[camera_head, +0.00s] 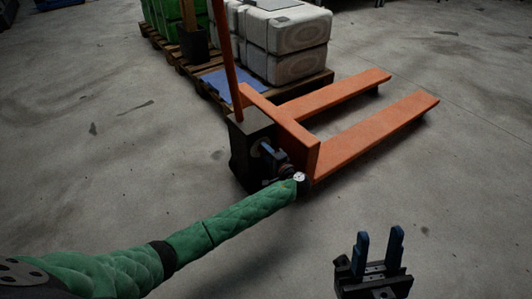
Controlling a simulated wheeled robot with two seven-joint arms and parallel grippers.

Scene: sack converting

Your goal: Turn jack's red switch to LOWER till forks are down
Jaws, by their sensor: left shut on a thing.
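The orange pallet jack (280,122) stands in the middle, its two forks (380,132) pointing away to the upper right. Dark shadow lies under the forks; their exact height above the floor is hard to tell. A dark pump housing (245,150) is at the foot of the raised handle (226,60). My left gripper (267,151) reaches to this housing with its blue fingers and is shut on the switch there. The fingers hide the switch, and no red of it shows. My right gripper (380,243) is at the lower right, open and empty, its blue fingers apart.
A wooden pallet (317,82) behind the jack bears white containers (285,40) and green goods (165,14). A blue sheet (222,84) lies on it. The concrete floor (100,130) is clear at left and right.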

